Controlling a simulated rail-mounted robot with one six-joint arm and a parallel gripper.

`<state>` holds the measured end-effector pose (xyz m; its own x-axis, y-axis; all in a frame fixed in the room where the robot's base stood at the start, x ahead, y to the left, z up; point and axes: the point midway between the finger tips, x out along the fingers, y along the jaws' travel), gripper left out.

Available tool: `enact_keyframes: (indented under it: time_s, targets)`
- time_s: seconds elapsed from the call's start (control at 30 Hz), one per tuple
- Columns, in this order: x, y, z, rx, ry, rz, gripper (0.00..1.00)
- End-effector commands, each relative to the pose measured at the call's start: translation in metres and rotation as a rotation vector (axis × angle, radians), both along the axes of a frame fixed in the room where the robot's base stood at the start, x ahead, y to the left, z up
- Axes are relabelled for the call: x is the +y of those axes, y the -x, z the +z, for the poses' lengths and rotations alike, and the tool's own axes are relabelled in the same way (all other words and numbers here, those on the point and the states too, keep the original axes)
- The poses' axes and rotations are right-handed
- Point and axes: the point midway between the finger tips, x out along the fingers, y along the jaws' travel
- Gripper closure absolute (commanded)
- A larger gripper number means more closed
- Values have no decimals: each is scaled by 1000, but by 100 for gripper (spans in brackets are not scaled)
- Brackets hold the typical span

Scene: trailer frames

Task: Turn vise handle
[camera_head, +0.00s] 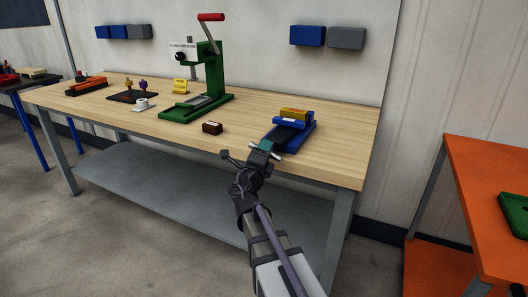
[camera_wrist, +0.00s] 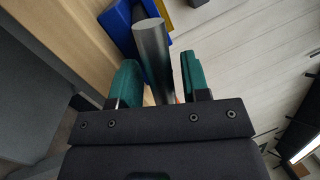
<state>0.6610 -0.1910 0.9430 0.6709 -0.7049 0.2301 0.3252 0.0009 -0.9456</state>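The blue vise (camera_head: 292,133) sits on the right front part of the wooden workbench, with a yellow block (camera_head: 294,113) at its top. My gripper (camera_head: 264,147) is at the vise's front side, near the bench's front edge. In the wrist view, a dark grey round bar (camera_wrist: 152,50), which looks like the vise handle, runs between the two teal fingers of my gripper (camera_wrist: 158,76). The fingers are open, with gaps showing beside the bar. Blue and yellow parts of the vise (camera_wrist: 118,28) show behind it. My gripper partly hides the handle in the head view.
The workbench (camera_head: 110,113) also carries a green press (camera_head: 211,75) with a red-tipped lever, a small brown block (camera_head: 212,128), a white cup (camera_head: 142,104) and a yellow sign (camera_head: 180,87). An orange table (camera_head: 480,180) stands at the right. Floor shows between them.

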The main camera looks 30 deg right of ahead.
Motion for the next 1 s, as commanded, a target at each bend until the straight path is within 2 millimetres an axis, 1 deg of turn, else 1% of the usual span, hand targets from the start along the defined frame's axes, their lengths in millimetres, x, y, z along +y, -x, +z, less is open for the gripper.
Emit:
enact_keyframes:
  time_s: [0.03, 0.07, 0.37, 0.67, 0.87, 1.0]
  targets:
    - [0, 0, 0, 0, 0, 0, 62]
    - [0, 0, 0, 0, 0, 0, 65]
    - [0, 0, 0, 0, 1, 0, 94]
    - [0, 0, 1, -23, -15, 0, 95]
    - [0, -1, 2, -92, -67, -1, 95]
    - [0, -1, 3, -173, -127, -1, 95]
